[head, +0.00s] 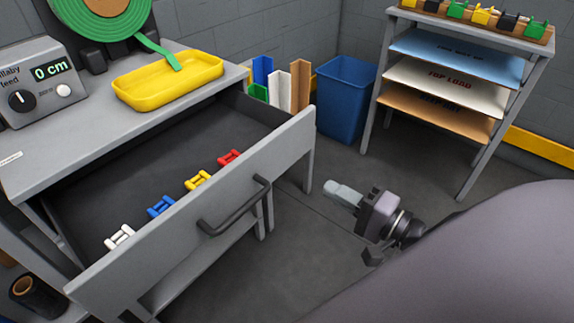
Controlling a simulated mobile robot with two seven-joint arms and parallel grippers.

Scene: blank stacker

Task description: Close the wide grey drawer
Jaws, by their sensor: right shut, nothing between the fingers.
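The wide grey drawer (185,221) is pulled well out of the grey bench (85,137) at the left. Its dark handle (236,207) sits on the middle of the front panel. Inside, near the front, lie small white, blue, yellow and red pieces in a row. My right gripper (343,193) is to the right of the drawer front, apart from the handle and panel, with its fingers shut and empty, pointing left toward the drawer. My left gripper is not in view.
On the bench stand a yellow tray (168,82), a device reading 0 cm (42,82) and a green tape roll (97,14). A blue bin (344,98) and a shelf rack (447,73) stand behind. Floor between drawer and rack is clear.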

